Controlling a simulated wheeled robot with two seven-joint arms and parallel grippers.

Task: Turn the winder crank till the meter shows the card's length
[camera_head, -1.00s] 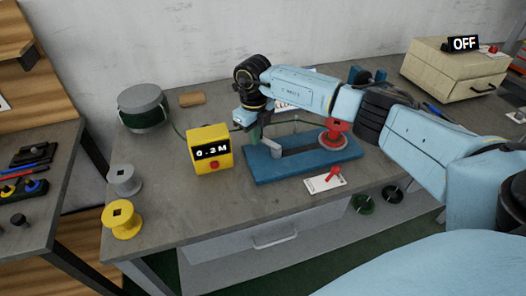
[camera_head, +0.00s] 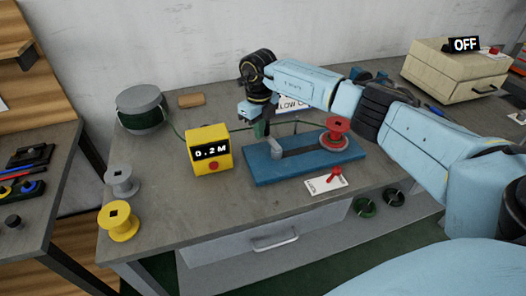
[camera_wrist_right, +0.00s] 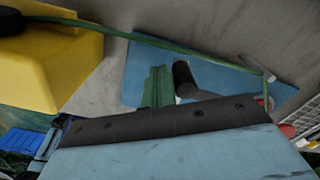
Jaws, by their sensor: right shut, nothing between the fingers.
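The winder is a blue base (camera_head: 315,167) with a red spool (camera_head: 336,132) at its right end and a grey crank post (camera_head: 277,153) at its left; I cannot make out the whole crank. The yellow meter (camera_head: 209,150) reads 0.2 M. A white card (camera_head: 326,182) with a red piece on it lies in front of the winder; its print is too small to read. My right gripper (camera_head: 261,130) is shut and empty above the winder's left end. In the right wrist view, its green fingers (camera_wrist_right: 155,88) are beside a dark cylinder (camera_wrist_right: 184,78). My left gripper is out of view.
A green cable runs from the grey drum (camera_head: 141,107) through the meter to the winder. A grey spool (camera_head: 121,181) and a yellow spool (camera_head: 121,221) stand at the left edge. A beige box (camera_head: 455,70) marked OFF stands back right. Another card is partly hidden behind my arm.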

